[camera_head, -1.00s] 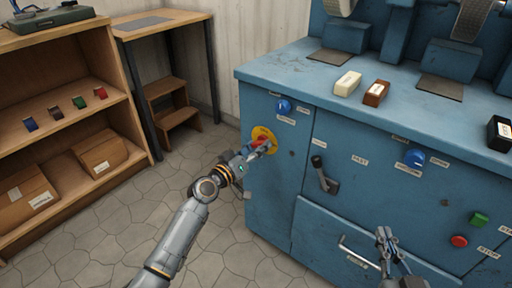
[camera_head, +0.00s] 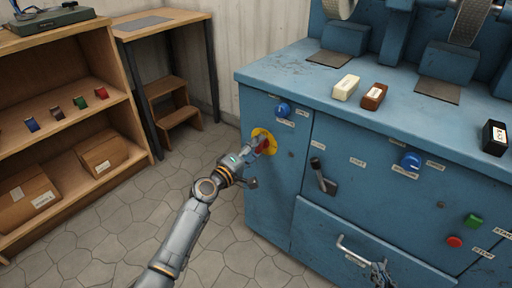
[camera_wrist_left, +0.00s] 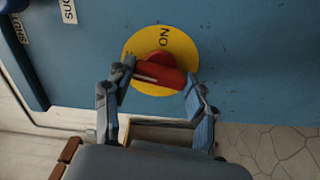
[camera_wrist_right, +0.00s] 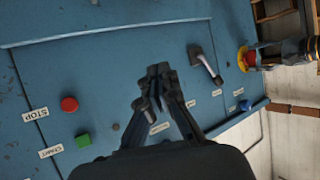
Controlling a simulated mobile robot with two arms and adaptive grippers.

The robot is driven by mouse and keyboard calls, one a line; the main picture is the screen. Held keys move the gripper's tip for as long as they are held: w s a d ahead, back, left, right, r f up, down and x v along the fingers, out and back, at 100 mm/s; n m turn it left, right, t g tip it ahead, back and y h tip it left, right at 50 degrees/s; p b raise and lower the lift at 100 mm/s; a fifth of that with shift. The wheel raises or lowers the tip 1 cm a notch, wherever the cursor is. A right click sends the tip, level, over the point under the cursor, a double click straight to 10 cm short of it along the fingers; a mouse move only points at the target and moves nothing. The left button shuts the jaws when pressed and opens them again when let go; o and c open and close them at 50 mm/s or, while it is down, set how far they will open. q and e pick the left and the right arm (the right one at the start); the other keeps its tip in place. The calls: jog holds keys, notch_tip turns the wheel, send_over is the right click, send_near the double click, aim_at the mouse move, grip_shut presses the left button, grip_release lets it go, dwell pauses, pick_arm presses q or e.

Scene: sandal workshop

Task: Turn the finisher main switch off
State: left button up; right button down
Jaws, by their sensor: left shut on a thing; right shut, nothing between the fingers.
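The finisher main switch is a red rotary handle (camera_wrist_left: 158,75) on a yellow disc (camera_wrist_left: 183,46) marked "ON". It sits on the left part of the blue cabinet front; the yellow disc (camera_head: 262,133) shows in the head view. My left gripper (camera_head: 262,148) is at the switch. In the left wrist view its fingers (camera_wrist_left: 158,90) stand on either side of the red handle's bar, shut on it. The bar lies slightly tilted there. My right gripper (camera_head: 379,270) is shut and empty, low in front of the cabinet; its fingertips (camera_wrist_right: 158,72) meet in the right wrist view.
The blue cabinet (camera_head: 275,190) carries blue knobs (camera_head: 283,110), a grey lever (camera_head: 322,176), a green button (camera_head: 473,220), a red button (camera_head: 454,242) and a drawer handle (camera_head: 355,250). A cream block (camera_head: 346,87) and brown block (camera_head: 374,96) lie on top. A wooden shelf (camera_head: 60,150) stands left.

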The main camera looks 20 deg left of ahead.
pick_arm(q)
jog(key=shift+a+n, duration=0.1)
jog(key=shift+n, duration=1)
pick_arm(e)
jog(key=shift+s+d+f+g, duration=0.2)
jog(key=shift+s+f+g, duration=0.2)
jog(key=shift+f, duration=0.1)
jog(key=shift+s+d+f+g, duration=0.2)
jog(key=shift+s+f+g, duration=0.15)
jog(key=shift+f, duration=0.1)
pick_arm(q)
jog(key=o, duration=1.2)
jog(key=v, duration=1.2)
